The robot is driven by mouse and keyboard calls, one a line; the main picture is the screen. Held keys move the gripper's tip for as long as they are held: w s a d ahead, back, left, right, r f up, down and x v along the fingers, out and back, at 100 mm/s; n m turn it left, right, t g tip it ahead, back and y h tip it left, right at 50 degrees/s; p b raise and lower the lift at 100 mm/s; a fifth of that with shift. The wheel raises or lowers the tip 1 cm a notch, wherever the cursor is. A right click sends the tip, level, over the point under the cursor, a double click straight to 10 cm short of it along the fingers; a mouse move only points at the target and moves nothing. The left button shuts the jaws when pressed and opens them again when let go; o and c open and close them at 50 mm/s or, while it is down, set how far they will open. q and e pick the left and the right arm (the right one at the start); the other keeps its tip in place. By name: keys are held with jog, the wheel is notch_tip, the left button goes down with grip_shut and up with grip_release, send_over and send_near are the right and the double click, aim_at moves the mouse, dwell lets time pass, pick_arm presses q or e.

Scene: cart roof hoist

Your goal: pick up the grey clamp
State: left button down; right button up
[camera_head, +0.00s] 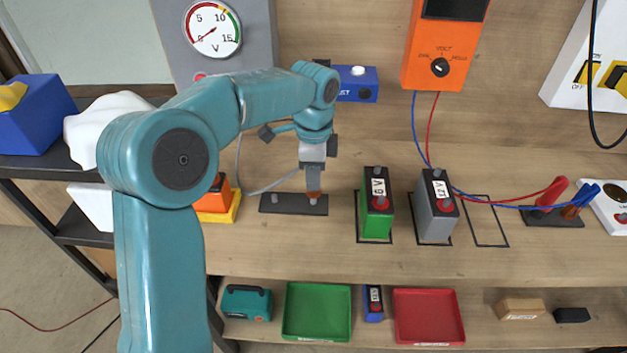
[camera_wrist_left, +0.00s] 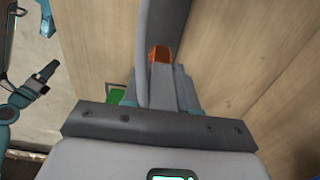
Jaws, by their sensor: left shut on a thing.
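My left gripper (camera_head: 313,168) is over the right end of a small dark plate with posts (camera_head: 293,204) on the bench. It is shut on the grey clamp, which is mostly hidden by the fingers in the head view. In the left wrist view the clamp's grey body (camera_wrist_left: 160,88) sits between the fingers, with its copper-orange jaw (camera_wrist_left: 160,53) showing. I cannot tell whether the jaw still touches a post. In the left wrist view, a teal arm with a dark end (camera_wrist_left: 45,75), apparently my right gripper, is at the left; its fingers are unclear.
A grey cable (camera_head: 242,165) curves on the bench to the left. A green battery (camera_head: 376,207) and a grey battery (camera_head: 434,210) stand to the right of the plate. Red and blue clamps (camera_head: 565,195) rest farther right. An orange-yellow object (camera_head: 218,203) is at the left.

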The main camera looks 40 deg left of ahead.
pick_arm(q)
notch_tip(320, 180, up, 17)
jog(key=p, duration=0.3)
jog(key=shift+p, duration=0.3)
jog(key=shift+p, duration=0.3)
jog(key=shift+s+f, duration=0.1)
